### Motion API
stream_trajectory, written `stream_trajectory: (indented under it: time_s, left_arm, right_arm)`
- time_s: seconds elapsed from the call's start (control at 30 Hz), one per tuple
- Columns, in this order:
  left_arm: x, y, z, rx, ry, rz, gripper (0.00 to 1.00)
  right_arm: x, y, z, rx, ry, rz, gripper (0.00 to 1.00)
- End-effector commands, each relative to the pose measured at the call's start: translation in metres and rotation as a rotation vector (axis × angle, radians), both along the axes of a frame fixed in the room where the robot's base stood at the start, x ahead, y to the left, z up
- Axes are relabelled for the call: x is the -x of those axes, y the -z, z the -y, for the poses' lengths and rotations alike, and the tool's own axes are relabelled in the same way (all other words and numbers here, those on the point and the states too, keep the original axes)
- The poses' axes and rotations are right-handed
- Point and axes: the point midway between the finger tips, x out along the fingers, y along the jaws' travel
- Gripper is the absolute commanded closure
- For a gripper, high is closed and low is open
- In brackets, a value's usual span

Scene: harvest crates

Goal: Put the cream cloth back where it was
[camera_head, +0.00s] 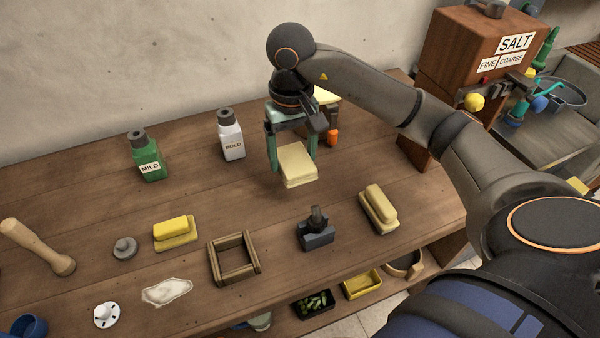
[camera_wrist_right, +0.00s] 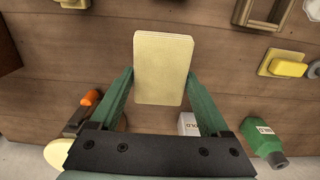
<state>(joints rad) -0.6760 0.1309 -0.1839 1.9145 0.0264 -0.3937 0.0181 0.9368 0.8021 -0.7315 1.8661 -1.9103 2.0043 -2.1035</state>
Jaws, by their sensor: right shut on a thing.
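My right gripper (camera_head: 292,160) is shut on the cream cloth (camera_head: 298,168), a flat folded pad with rounded corners. It holds the cloth above the back middle of the wooden table, apparently clear of the top. In the right wrist view the cloth (camera_wrist_right: 163,55) lies between the two green fingers (camera_wrist_right: 158,76). A second cream piece (camera_head: 379,207), a small pad on a wider one, rests on the table at the right. My left gripper is not in view.
The wooden table (camera_head: 90,205) bears a green MILD bottle (camera_head: 149,160), a white BOLD bottle (camera_head: 231,138), yellow stacked pads (camera_head: 175,232), a square wooden frame (camera_head: 233,259) and a dark grey block (camera_head: 315,236). A SALT box (camera_head: 455,50) stands at right. An orange-tipped item (camera_head: 332,136) lies behind the gripper.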

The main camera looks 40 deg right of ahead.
Motion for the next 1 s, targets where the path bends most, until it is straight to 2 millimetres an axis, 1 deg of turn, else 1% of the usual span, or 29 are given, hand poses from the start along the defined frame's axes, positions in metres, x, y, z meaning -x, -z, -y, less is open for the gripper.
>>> stream_trajectory:
  time_s: [0.03,0.2,0.47,0.63,0.7,0.9,1.0]
  left_arm:
    - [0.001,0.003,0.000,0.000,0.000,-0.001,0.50]
    - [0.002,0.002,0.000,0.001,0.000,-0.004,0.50]
    - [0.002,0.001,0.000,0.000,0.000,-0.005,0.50]
    - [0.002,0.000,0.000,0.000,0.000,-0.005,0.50]
    - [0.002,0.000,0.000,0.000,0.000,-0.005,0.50]
    - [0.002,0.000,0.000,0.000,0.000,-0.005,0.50]
    - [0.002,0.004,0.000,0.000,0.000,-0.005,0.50]
  right_arm:
    - [0.001,0.011,-0.001,-0.002,-0.003,-0.006,0.64]
    - [0.001,0.040,0.000,0.001,0.000,-0.005,0.64]
    - [0.001,0.063,0.000,-0.001,0.001,-0.003,0.64]
    - [0.001,0.087,0.000,-0.001,0.002,-0.004,0.64]
    - [0.001,0.091,0.000,0.001,0.001,-0.001,0.64]
    - [0.000,0.091,0.000,0.001,0.002,0.001,0.64]
    - [0.000,0.094,0.001,0.001,0.002,0.001,0.64]
